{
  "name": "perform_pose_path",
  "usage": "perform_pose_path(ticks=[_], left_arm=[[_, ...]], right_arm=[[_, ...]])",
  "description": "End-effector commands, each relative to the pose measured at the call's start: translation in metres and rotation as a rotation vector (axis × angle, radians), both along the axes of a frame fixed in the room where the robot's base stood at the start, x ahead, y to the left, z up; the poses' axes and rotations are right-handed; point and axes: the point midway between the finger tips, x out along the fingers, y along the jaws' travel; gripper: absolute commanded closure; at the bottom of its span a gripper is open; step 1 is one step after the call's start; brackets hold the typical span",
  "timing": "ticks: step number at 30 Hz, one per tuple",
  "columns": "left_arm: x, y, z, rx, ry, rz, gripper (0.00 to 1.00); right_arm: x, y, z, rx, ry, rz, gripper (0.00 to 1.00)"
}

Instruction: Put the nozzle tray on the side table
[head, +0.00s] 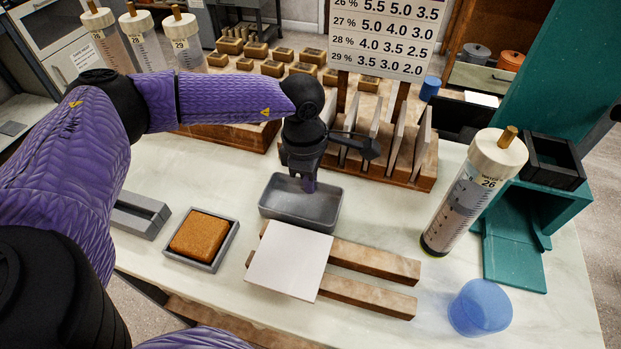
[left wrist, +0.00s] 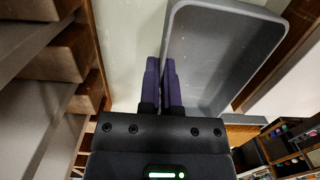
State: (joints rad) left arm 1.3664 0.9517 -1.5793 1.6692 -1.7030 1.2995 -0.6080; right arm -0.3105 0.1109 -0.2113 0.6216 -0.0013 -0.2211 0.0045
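The nozzle tray, which I take to be the deep grey rectangular tray (head: 318,209), stands on the pale worktop in the middle of the head view. It looks empty inside and fills the upper right of the left wrist view (left wrist: 222,55). My left gripper (head: 309,184) points down at the tray's far wall. In the left wrist view its two purple fingers (left wrist: 162,82) are close together, one on each side of the tray's wall, and look shut on it. My right gripper is not in view. I cannot tell which surface is the side table.
A slotted wooden rack (head: 400,150) stands close behind the tray. A white tile (head: 290,260) on wooden bars (head: 365,295) lies in front. A sponge (head: 203,235) sits left; a blue cup (head: 480,307) and a tilted cylinder (head: 465,200) stand right.

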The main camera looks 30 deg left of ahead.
Motion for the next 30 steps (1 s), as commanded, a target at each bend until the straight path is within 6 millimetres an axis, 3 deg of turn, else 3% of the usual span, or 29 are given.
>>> perform_pose_path(ticks=[5,6,10,17,20,30], left_arm=[[0.0,0.0,-0.003,0.0,0.0,0.0,1.0],[0.0,0.0,-0.002,0.0,0.0,0.0,0.88],[0.0,0.0,-0.002,0.0,0.0,0.0,0.61],[0.0,0.0,-0.001,0.0,0.0,0.0,0.61],[0.0,0.0,0.012,-0.001,-0.003,0.0,0.61],[-0.001,0.007,0.103,-0.001,-0.004,-0.001,0.61]], right_arm=[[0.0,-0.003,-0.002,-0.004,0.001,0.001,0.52],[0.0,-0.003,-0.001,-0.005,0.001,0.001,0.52],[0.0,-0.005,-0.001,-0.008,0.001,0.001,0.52],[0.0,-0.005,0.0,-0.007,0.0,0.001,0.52],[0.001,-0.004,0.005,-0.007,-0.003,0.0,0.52],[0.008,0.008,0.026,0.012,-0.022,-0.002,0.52]])
